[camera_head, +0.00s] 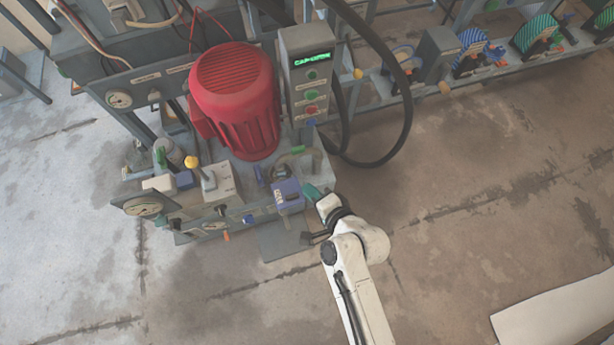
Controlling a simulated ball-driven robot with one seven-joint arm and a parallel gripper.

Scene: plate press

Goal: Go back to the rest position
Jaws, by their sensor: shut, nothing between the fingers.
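My gripper (310,238) is at the end of my white arm, low and right of the press unit. It looks small and dark, and its fingers are shut with nothing seen between them. The press unit has a big red motor (238,95), a control box (307,75) with a lit green display, and a blue-purple block (288,194) just left of my wrist. I cannot tell whether my gripper touches the grey plate (280,243) beside it.
A lever with a yellow knob (191,161) and round gauges (143,206) stand at the left. A thick black hose (409,100) loops right of the control box. A rack with striped items (472,42) is at the back right. The concrete floor (480,200) at right is mostly clear.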

